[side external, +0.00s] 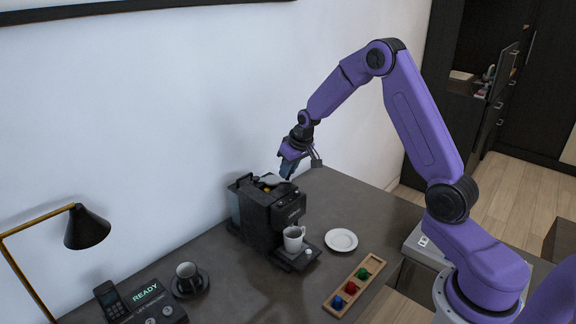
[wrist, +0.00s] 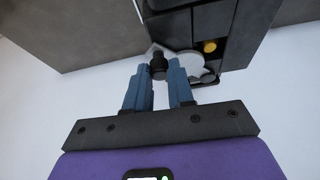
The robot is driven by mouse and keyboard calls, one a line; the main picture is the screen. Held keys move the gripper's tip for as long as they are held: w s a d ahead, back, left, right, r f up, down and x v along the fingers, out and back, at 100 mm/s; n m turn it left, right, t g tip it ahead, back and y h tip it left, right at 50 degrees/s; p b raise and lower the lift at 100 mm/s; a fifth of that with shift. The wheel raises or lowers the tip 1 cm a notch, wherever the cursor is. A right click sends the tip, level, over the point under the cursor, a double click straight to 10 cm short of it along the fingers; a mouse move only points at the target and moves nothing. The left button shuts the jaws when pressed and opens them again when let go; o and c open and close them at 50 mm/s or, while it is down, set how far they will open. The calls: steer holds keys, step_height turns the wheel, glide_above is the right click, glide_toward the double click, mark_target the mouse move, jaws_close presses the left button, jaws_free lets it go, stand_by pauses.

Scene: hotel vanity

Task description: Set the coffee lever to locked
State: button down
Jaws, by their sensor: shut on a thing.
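The black coffee machine (side external: 270,216) stands on the vanity against the wall, and the wrist view shows part of its dark body (wrist: 240,32). Its lever is a light grey plate (wrist: 188,62) ending in a black knob (wrist: 158,66). My gripper (wrist: 160,74) is shut on this knob, with a blue finger on each side. In the side view my gripper (side external: 287,176) is just above the top of the machine, at its back right. There the fingers partly hide the lever, and its exact angle is hard to tell. A yellow round part (wrist: 210,46) shows beside the lever.
A white cup (side external: 293,239) stands on the machine's drip tray. A white saucer (side external: 341,240) and a wooden tray (side external: 340,296) with red, blue and green pieces lie to the right. A dark cup (side external: 187,276), phone (side external: 109,299) and lamp (side external: 87,229) are at left.

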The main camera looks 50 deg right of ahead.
mark_target(278, 191)
steer(key=a+m, duration=0.1)
steer(key=s+a+m+h, duration=0.1)
steer(key=a+m, duration=0.1)
steer(key=m, duration=0.1)
steer(key=shift+s+g+h, duration=0.3)
steer(key=shift+s, duration=0.05)
steer(key=shift+s+a+m+h, duration=0.15)
steer(key=shift+a+m+h, duration=0.1)
steer(key=shift+a+m, duration=0.4)
steer(key=shift+s+a+m+h, duration=0.1)
steer(key=shift+a+m+h, duration=0.15)
steer(key=shift+a+m, duration=0.4)
steer(key=shift+a+m+g+h, duration=0.35)
steer(key=shift+a+m, duration=0.2)
steer(key=shift+m, duration=0.35)
steer(key=shift+a, duration=0.1)
steer(key=c, duration=1)
jaws_free()
steer(key=shift+r, duration=0.1)
steer(key=v, duration=1.7)
steer(key=shift+r, duration=0.2)
